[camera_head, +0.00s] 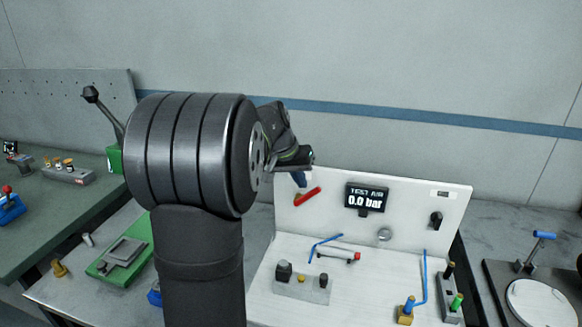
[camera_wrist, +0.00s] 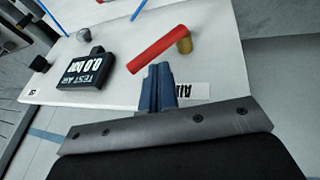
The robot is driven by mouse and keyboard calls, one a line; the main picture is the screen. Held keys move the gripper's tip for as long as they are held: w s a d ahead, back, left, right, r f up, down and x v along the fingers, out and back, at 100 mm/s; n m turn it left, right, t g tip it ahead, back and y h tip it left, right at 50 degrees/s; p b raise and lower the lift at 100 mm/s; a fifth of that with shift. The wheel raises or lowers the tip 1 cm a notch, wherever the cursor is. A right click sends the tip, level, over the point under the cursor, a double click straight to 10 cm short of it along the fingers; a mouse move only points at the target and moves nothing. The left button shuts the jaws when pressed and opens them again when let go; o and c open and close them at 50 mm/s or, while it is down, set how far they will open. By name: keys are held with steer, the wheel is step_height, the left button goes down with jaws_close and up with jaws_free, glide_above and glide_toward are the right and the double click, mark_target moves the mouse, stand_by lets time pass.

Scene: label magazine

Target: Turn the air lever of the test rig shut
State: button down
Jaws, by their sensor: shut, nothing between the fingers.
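The red air lever (camera_head: 307,197) sits on the upright white panel of the test rig, at its upper left, and slants. In the wrist view the lever (camera_wrist: 158,49) is beside its brass pivot (camera_wrist: 184,43), and a partly hidden label starting "AI" (camera_wrist: 194,91) is near it. My gripper (camera_head: 301,183) is shut and empty, just by the lever. In the wrist view its blue fingertips (camera_wrist: 158,70) are together right beside the lever; whether they touch it I cannot tell. The display (camera_head: 367,197) reads "TEST AIR 0.0 bar".
The white rig panel (camera_head: 455,200) also carries a black knob (camera_head: 436,219). On its base are blue tubes (camera_head: 425,275), a grey block with knobs (camera_head: 302,287) and a brass fitting (camera_head: 406,313). A green fixture (camera_head: 125,250) is on the left. My arm hides part of the bench.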

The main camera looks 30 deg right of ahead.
mark_target(318, 192)
steer(key=shift+s+d+f, duration=0.3)
steer(key=shift+d+f, duration=0.05)
steer(key=shift+f, duration=0.2)
steer(key=shift+s+d, duration=0.2)
steer(key=shift+s+d+f+t+y, duration=0.1)
steer(key=shift+t+y, duration=0.2)
steer(key=shift+y, duration=0.2)
steer(key=shift+s+d+f+t+y, duration=0.3)
steer(key=shift+s+d+t+y, duration=0.3)
steer(key=shift+t, duration=0.1)
steer(key=shift+s+d+f+m+t+y, duration=0.3)
steer(key=shift+f+t+y, duration=0.1)
steer(key=shift+t+y, duration=0.15)
steer(key=shift+s+d+f+m+t+y, duration=0.25)
steer(key=shift+f+t+y, duration=0.1)
steer(key=shift+t+y, duration=0.2)
steer(key=shift+s+d+f, duration=0.2)
steer(key=shift+f, duration=0.2)
steer(key=shift+s+d+f, duration=0.15)
steer(key=shift+f, duration=0.25)
steer(key=shift+w, duration=0.1)
